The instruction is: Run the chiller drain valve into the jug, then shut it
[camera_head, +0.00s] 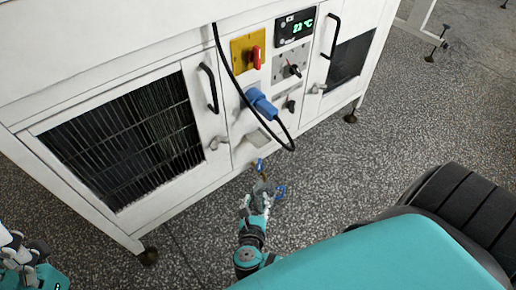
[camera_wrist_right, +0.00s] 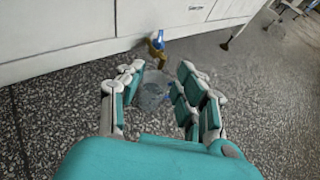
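The chiller drain valve (camera_head: 261,166), brass with a blue handle, sticks out low on the white chiller's front. It also shows in the right wrist view (camera_wrist_right: 157,46). A clear greyish jug (camera_wrist_right: 154,92) is on the floor below and in front of the valve, between the fingers of my right gripper (camera_wrist_right: 158,80). Those fingers are spread on either side of it; I cannot see firm contact. In the head view my right gripper (camera_head: 262,192) mostly hides the jug. My left gripper (camera_head: 22,252) is at the lower left edge, partly cut off; its opening is unclear.
The chiller (camera_head: 225,170) carries a red rotary switch (camera_head: 256,57), a display reading about 23 °C (camera_head: 295,28) and a blue plug (camera_head: 262,104) with a hanging black cable. Its feet stand on speckled floor (camera_head: 330,150). Open floor lies to the right of the valve.

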